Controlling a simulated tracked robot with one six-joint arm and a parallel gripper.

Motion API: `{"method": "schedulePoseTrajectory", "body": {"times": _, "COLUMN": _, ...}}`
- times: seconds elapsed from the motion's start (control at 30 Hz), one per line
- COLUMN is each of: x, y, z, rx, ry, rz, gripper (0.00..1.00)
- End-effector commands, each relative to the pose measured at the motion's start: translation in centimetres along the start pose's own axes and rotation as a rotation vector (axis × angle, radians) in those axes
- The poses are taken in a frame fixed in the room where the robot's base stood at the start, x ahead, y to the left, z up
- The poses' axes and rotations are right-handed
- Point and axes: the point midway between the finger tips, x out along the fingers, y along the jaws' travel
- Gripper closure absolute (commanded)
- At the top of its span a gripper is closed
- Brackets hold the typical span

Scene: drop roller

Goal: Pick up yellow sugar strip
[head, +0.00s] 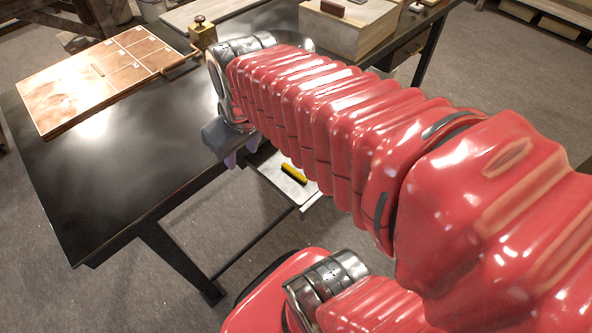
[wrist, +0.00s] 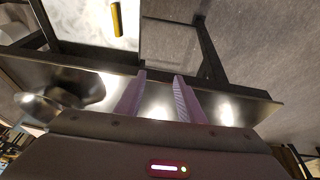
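The yellow sugar strip (head: 294,172) lies on a pale lower tray (head: 268,166), below the level of the dark tabletop. In the wrist view the strip (wrist: 117,19) shows near the top edge, on a whitish surface, beyond my fingertips and left of them. My gripper (wrist: 160,76) has two purple fingers, spread apart with nothing between them. In the head view my gripper (head: 241,157) is at the table's edge, above and left of the strip, pointing down. My red arm hides part of the area right of the strip.
The dark table (head: 110,170) has a wooden board (head: 95,85) at its left. A small brass box with a knob (head: 202,35) and a wooden box (head: 345,28) stand farther back. Table legs and a low bar border the tray. The tabletop's front left is clear.

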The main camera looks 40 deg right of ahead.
Motion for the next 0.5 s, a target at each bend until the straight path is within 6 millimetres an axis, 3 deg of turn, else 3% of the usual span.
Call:
{"method": "schedulePoseTrajectory", "body": {"times": 0.27, "x": 3.7, "y": 7.2, "z": 1.1, "rx": -0.01, "ry": -0.111, "rz": -0.015, "gripper": 0.65}}
{"method": "schedulePoseTrajectory", "body": {"times": 0.5, "x": 6.4, "y": 12.8, "z": 3.4, "rx": -0.021, "ry": -0.173, "rz": -0.054, "gripper": 0.65}}
